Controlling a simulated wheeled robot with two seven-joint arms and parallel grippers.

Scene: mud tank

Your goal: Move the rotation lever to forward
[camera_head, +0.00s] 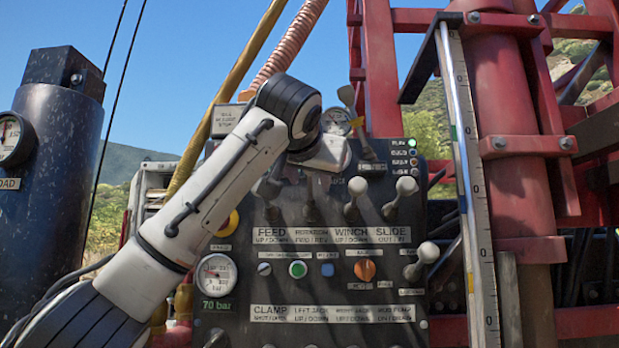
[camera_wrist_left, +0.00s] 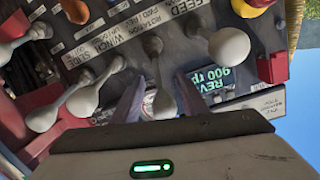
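The rotation lever (camera_wrist_left: 164,104) shows in the left wrist view with its pale rounded knob between the two fingers of my left gripper (camera_wrist_left: 160,88). The fingers stand apart, one on each side of the knob, and a firm grip does not show. In the head view my left gripper (camera_head: 308,176) points down at the lever row, and the hand hides most of the rotation lever's knob. The rotation label (camera_head: 312,234) is on the black control panel (camera_head: 330,290) below the lever. My right gripper is not in view.
The feed lever (camera_wrist_left: 230,46) stands close on one side of my fingers, and the winch lever (camera_wrist_left: 86,98) on the other. The slide lever (camera_wrist_left: 42,117) is farther along. A red mast (camera_head: 500,130) rises right of the panel. A pressure gauge (camera_head: 216,273) sits lower left.

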